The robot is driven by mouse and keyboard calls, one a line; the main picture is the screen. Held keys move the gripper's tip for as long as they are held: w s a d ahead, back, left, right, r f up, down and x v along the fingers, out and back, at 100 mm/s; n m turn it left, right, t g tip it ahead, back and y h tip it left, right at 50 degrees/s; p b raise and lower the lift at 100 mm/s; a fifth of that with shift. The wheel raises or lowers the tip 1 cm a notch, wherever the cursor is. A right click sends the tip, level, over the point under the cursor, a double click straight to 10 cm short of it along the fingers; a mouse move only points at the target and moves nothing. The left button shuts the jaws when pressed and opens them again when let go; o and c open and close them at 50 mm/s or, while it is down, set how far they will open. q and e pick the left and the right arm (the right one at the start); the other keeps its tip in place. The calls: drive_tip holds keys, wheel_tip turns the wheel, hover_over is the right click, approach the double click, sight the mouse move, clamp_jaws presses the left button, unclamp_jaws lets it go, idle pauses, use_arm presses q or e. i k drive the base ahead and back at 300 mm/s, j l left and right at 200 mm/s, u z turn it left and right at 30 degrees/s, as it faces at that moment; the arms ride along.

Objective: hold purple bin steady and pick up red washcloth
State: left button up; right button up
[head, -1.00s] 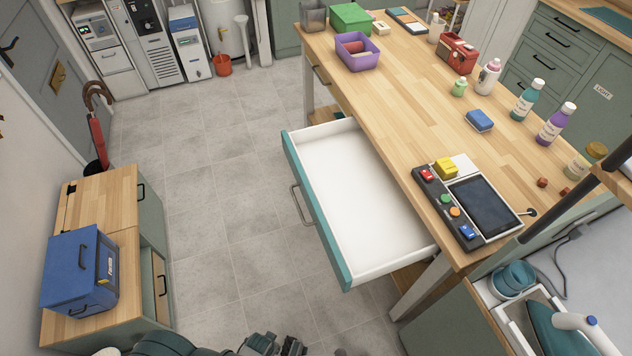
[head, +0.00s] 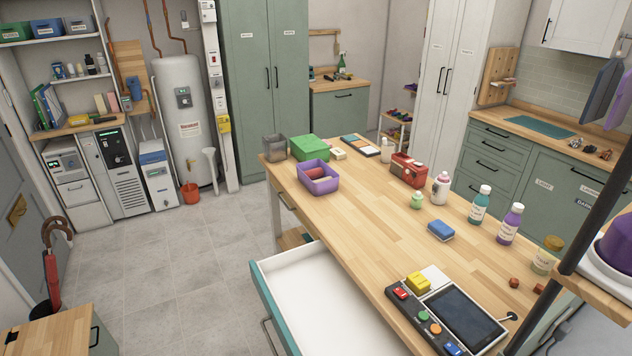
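The purple bin (head: 318,183) stands upright near the far left end of the wooden worktable (head: 380,220). The bin's walls hide the lower part of the cloth. Neither of my grippers shows in the head view, and nothing touches the bin.
A green box (head: 309,148) and a grey container (head: 274,148) stand behind the bin. An open drawer (head: 262,300) sticks out from the table's left side. The floor left of it is clear.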

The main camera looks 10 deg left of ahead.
sight(317, 172)
drive_tip(key=i+j+z, duration=0.2)
drive_tip(key=z, duration=0.3)
drive_tip(key=i+j+z, duration=0.1)
drive_tip(key=j+z, duration=0.4)
drive_tip(key=i+j+z, duration=0.15)
drive_tip(key=j, duration=0.5)
drive_tip(key=i+j+z, duration=0.1)
drive_tip(key=j, duration=0.5)
drive_tip(key=i+j+z, duration=0.15)
drive_tip(key=j, duration=0.5)
drive_tip(key=j+z, duration=0.15)
drive_tip(key=j, duration=0.5)
drive_tip(key=i, duration=0.05)
